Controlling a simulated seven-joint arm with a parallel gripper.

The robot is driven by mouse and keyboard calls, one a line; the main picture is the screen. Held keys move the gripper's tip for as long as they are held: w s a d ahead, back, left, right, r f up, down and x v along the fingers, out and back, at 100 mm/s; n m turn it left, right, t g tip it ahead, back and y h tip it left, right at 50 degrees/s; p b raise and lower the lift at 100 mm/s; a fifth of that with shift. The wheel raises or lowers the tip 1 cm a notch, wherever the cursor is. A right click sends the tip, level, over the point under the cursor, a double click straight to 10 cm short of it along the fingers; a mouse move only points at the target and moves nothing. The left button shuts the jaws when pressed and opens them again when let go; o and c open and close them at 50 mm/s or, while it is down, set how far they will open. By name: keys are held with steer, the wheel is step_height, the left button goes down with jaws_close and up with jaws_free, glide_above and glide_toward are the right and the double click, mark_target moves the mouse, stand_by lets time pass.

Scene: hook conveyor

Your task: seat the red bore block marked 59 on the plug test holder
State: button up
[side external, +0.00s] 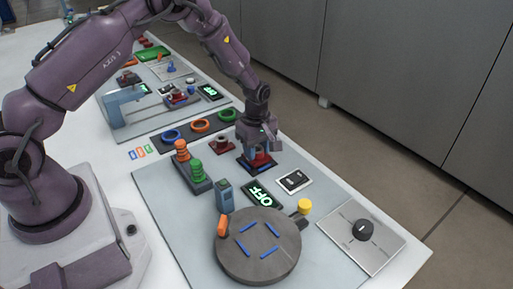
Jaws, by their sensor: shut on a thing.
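My gripper (262,148) points down near the middle of the table and is shut on a red block (262,157). The block is low, at or just above a dark, blue-edged holder (246,165). The fingers hide part of the block, and I cannot tell whether it is fully down on the holder. No number on the block is readable from here. A second, dark red piece with a pale centre (222,146) sits just to the left of the gripper.
A lit OFF display (259,194) and a white-framed panel (295,181) lie in front. A round turntable (258,262) with blue bars is nearer. Orange (182,150) and green (197,170) stacks stand left. Blue, orange and green rings (200,126) lie behind.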

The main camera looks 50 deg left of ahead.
steer(key=shift+f, duration=0.5)
stand_by(0.8)
stand_by(0.4)
steer(key=o, duration=1.6)
steer(key=shift+r, duration=0.15)
steer(key=shift+r, duration=3.4)
